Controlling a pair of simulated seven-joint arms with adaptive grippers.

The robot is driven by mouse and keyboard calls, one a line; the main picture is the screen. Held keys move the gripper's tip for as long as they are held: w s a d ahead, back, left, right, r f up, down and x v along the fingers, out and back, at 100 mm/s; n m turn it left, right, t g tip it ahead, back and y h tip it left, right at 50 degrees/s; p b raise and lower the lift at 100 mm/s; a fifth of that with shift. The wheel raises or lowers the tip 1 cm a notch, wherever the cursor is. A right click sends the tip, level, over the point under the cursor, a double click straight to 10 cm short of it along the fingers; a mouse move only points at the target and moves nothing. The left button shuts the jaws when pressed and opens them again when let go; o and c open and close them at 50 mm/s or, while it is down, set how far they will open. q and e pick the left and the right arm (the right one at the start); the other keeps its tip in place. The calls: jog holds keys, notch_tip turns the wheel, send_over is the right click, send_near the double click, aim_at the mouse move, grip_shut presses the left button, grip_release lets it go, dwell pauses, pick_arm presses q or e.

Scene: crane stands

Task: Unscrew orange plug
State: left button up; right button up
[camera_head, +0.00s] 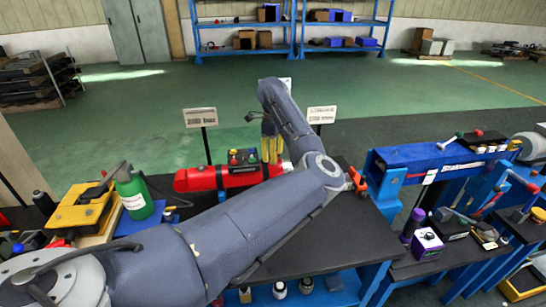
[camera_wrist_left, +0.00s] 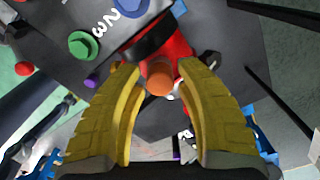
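The orange plug (camera_wrist_left: 160,77) sits at the end of a red body (camera_wrist_left: 173,46) in the left wrist view. My left gripper (camera_wrist_left: 160,80) has its two yellow fingers apart, one on each side of the plug, with gaps showing between the plug and the fingers. In the head view my left gripper (camera_head: 271,147) is at the red cylinder (camera_head: 205,179), beside a dark block with coloured knobs (camera_head: 243,157). The plug cannot be made out there. My right gripper is not in view.
In the wrist view a green knob (camera_wrist_left: 83,44) and a purple knob (camera_wrist_left: 91,80) lie left of the fingers. A green bottle (camera_head: 134,194) and yellow case (camera_head: 82,207) stand at left. A blue stand (camera_head: 388,187) is at right. The dark table (camera_head: 345,237) has bare space.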

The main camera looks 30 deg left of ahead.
pick_arm(q)
grip_shut()
jog(key=shift+r, duration=0.1)
dwell(0.5)
jog(key=n, duration=0.4)
jog(key=shift+r+n, duration=0.1)
jog(key=shift+n, duration=0.5)
jog(key=n, duration=0.2)
jog(key=shift+a+n, duration=0.1)
jog(key=shift+n, duration=1.5)
